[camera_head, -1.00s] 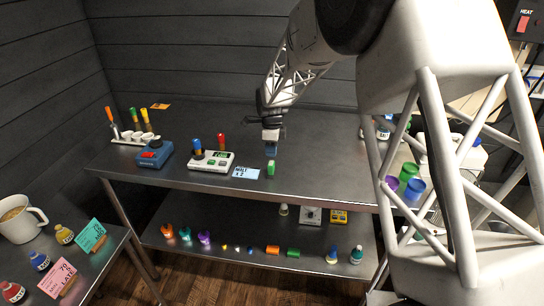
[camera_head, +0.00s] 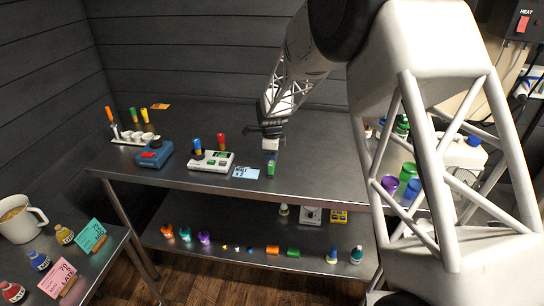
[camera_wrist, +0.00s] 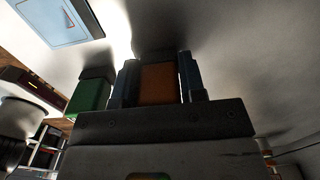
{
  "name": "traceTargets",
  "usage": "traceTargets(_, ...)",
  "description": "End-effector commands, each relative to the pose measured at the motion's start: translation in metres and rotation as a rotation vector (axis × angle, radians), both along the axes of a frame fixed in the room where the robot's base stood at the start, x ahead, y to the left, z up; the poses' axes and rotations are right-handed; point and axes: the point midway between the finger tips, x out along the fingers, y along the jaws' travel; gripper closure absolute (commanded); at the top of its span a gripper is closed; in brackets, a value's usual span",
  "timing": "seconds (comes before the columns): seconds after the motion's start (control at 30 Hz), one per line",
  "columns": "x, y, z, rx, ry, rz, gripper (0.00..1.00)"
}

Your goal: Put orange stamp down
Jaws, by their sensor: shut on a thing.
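In the wrist view the orange stamp (camera_wrist: 158,84) sits between the two blue fingers of my gripper (camera_wrist: 158,80). The gripper is shut on it. A dark shadow lies at the stamp's far end, and I cannot tell whether it touches the steel bench (camera_head: 320,166). In the head view my gripper (camera_head: 270,154) points down close to the bench top, right behind a green block (camera_head: 271,168). The orange stamp cannot be made out there. The green block also shows left of the fingers in the wrist view (camera_wrist: 88,97).
A "MALT x 2" card (camera_head: 245,172) lies left of the green block. A white device with coloured pegs (camera_head: 212,161) and a blue box (camera_head: 154,154) stand farther left. A purple cup (camera_head: 390,184) and other vessels are at the right. Bench right of my gripper is clear.

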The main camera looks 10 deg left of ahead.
Motion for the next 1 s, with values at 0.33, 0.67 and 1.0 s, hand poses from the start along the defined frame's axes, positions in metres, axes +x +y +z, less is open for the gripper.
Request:
traceTargets(0.33,0.0,0.0,-0.002,0.0,0.0,0.0,0.37)
traceTargets(0.67,0.0,0.0,0.0,0.0,0.0,0.0,0.37)
traceTargets(1.0,0.0,0.0,0.032,0.001,-0.002,0.0,0.37)
